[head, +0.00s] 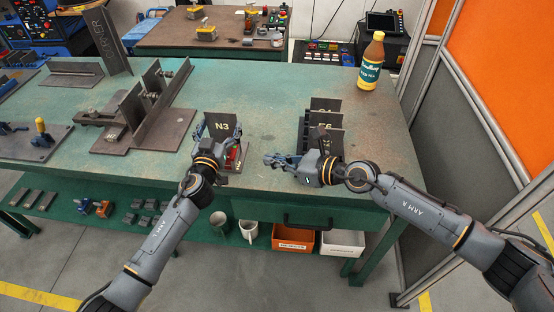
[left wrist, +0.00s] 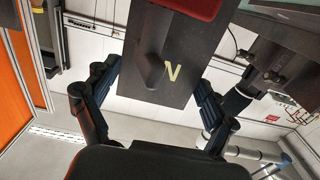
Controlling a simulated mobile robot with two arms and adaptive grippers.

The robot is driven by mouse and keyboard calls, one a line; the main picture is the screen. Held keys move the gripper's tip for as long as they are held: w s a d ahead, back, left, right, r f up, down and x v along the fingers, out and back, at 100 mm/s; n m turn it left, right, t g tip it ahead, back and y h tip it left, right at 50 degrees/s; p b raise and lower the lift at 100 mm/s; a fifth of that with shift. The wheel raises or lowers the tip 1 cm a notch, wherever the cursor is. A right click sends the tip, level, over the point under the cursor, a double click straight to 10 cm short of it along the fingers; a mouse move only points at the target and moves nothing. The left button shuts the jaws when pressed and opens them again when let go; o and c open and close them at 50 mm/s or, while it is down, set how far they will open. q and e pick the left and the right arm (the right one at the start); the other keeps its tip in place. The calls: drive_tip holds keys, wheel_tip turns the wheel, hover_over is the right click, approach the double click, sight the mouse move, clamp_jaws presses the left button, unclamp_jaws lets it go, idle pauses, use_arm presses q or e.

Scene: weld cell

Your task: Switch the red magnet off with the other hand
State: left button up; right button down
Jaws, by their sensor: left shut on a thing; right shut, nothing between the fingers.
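A dark upright plate marked N3 (head: 222,122) stands at the table's front edge. My left gripper (head: 221,132) has its fingers at the plate's two side edges and is shut on it. In the left wrist view the plate (left wrist: 182,85) shows between the fingers, with the letter N. The red magnet (head: 234,155) sits low at the plate, partly hidden behind my left gripper; a red part (left wrist: 190,8) also shows at the top of the left wrist view. Its switch cannot be made out. My right gripper (head: 268,158) is shut and empty, to the right of the magnet, pointing left and apart from it.
Several dark plates (head: 324,107) stand right behind my right gripper. A bottle (head: 371,62) stands at the back right. A welded angle fixture (head: 150,110) lies left of the N3 plate. The table (head: 268,95) is clear between the two plate groups.

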sight(234, 155)
drive_tip(key=c, duration=1.8)
unclamp_jaws()
drive_tip(key=shift+s+d+r, duration=0.1)
drive_tip(key=shift+d, duration=0.15)
drive_tip(key=o, duration=0.8)
drive_tip(key=shift+w+a+f, duration=0.15)
drive_tip(key=shift+w+f, duration=0.05)
drive_tip(key=shift+f, duration=0.1)
drive_tip(key=shift+c, duration=0.2)
drive_tip(key=shift+o, duration=1.2)
drive_tip(key=shift+w+a+f+y, duration=0.3)
drive_tip(key=shift+w+a+f, duration=0.05)
drive_tip(key=shift+f, duration=0.15)
drive_tip(key=shift+w+a+f+y, duration=0.3)
drive_tip(key=shift+w+f, duration=0.05)
drive_tip(key=shift+f, duration=0.15)
drive_tip(key=shift+w+f+t+y, duration=0.4)
drive_tip(key=shift+f+t+y, duration=0.3)
drive_tip(key=shift+f+y, duration=0.2)
drive_tip(key=x, duration=1.2)
drive_tip(key=c, duration=1.2)
